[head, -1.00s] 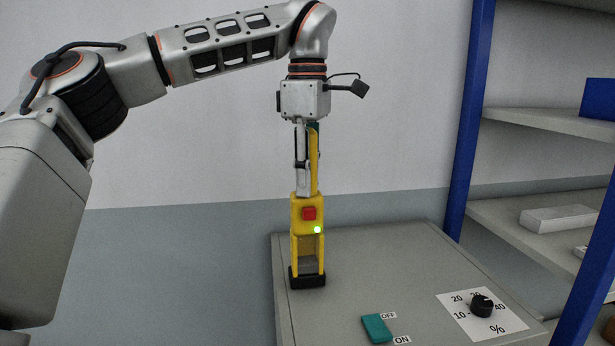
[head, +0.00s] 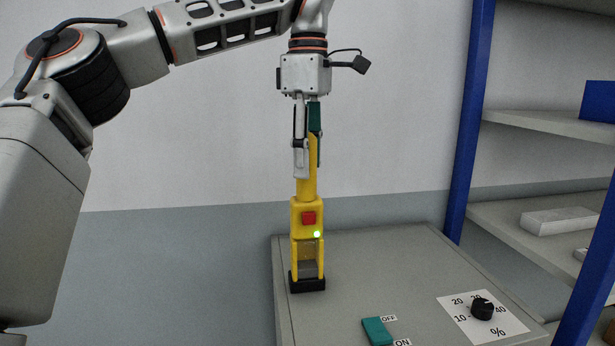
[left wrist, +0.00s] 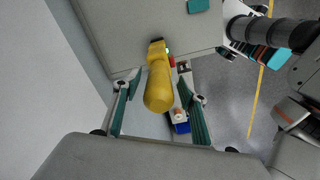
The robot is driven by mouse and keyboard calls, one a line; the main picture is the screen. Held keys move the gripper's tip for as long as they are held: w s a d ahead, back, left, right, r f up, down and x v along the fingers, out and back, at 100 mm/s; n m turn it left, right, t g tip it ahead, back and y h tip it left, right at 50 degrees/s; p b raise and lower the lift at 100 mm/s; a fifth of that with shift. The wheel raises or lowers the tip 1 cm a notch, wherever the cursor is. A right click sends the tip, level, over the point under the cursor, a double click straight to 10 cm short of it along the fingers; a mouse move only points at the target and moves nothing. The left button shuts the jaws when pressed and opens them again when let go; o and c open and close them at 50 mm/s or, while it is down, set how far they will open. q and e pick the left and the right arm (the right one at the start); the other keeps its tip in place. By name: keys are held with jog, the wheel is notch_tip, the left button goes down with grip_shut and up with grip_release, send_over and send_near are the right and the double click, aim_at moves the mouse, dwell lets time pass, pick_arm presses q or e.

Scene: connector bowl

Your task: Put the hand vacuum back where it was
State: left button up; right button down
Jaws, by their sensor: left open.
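The hand vacuum (head: 308,219) is yellow with a red button and a lit green light. It stands upright on a black foot (head: 307,284) at the left side of the grey cabinet top. My left gripper (head: 308,172) is above the vacuum's body, pointing down, with its fingers open around the upper part of the handle. In the left wrist view the handle of the hand vacuum (left wrist: 158,88) points up toward the camera, between the two spread fingers of the left gripper (left wrist: 156,80), with a gap on each side. My right gripper is not in view.
The grey cabinet top (head: 385,260) also carries a teal OFF/ON switch (head: 377,331) and a black dial (head: 482,308) on a white percent scale. A blue-posted shelf (head: 545,125) stands to the right. A plain wall is behind; the cabinet's middle is clear.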

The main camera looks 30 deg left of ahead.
aim_at(309, 139)
pick_arm(q)
jog(key=shift+r, duration=1.6)
